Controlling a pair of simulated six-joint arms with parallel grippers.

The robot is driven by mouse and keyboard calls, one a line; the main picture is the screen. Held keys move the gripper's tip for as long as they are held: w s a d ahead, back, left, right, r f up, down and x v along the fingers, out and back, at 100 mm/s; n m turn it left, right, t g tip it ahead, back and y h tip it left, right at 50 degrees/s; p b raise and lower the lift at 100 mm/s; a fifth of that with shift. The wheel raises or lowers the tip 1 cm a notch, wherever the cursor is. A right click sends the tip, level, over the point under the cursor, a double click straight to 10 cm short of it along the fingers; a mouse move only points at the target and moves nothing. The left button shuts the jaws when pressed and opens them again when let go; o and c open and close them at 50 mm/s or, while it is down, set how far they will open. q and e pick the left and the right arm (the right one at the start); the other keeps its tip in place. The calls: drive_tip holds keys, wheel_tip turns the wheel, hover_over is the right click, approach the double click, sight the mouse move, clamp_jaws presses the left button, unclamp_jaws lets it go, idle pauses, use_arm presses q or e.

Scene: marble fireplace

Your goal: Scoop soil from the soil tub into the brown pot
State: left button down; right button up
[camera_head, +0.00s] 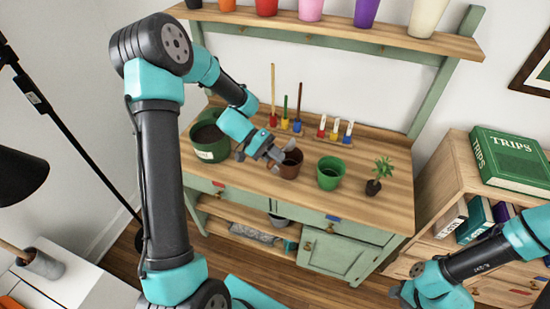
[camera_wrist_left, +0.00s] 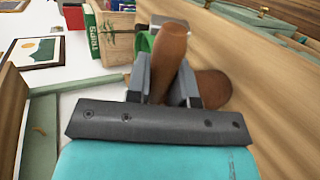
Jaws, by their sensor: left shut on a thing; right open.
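The dark green soil tub (camera_head: 211,150), with dark soil inside, stands at the left of the wooden bench. The brown pot (camera_head: 291,165) stands to its right. My left gripper (camera_head: 274,159) is beside the brown pot's left rim, shut on a tool with a brown wooden handle (camera_wrist_left: 171,50); it looks like a scoop. In the left wrist view the brown pot (camera_wrist_left: 213,88) shows just right of the fingers. The tool's working end is mostly hidden, so I cannot tell whether it carries soil. My right gripper (camera_head: 402,291) is open, low at the right, away from the bench.
A bright green pot (camera_head: 331,172) and a small potted plant (camera_head: 377,175) stand right of the brown pot. Small tools stand in racks (camera_head: 286,124) behind. A shelf of colored pots (camera_head: 340,30) runs above. The bench front is clear.

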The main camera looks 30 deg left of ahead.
use_arm(q)
drive_tip(key=y, duration=0.2)
drive_tip(key=r+y, duration=0.1)
drive_tip(key=y, duration=0.1)
drive_tip(key=d+y, duration=0.1)
drive_tip(key=y, duration=0.1)
drive_tip(key=shift+d+r+n+g, duration=0.1)
drive_tip(key=shift+r+n+g, duration=0.1)
drive_tip(key=shift+n+g, duration=0.15)
drive_tip(key=shift+w+d+r+n+y, duration=0.1)
drive_tip(key=shift+d+r+y, duration=0.15)
drive_tip(key=shift+r+y, duration=0.7)
drive_tip(key=shift+s+d+r+n+y, duration=0.1)
drive_tip(key=shift+d+r+y, duration=0.15)
drive_tip(key=shift+r+y, duration=0.7)
drive_tip(key=shift+w+d+r+n+y, duration=0.1)
drive_tip(key=shift+d+r+y, duration=0.25)
drive_tip(key=shift+y, duration=1.05)
drive_tip(key=shift+a+r, duration=0.1)
drive_tip(key=s+a+r+g, duration=0.1)
drive_tip(key=a+g, duration=0.3)
drive_tip(key=a, duration=2.9)
drive_tip(key=shift+s+a+r+h, duration=0.2)
drive_tip(key=shift+r+h, duration=0.1)
drive_tip(key=shift+r, duration=0.3)
drive_tip(key=shift+f, duration=0.1)
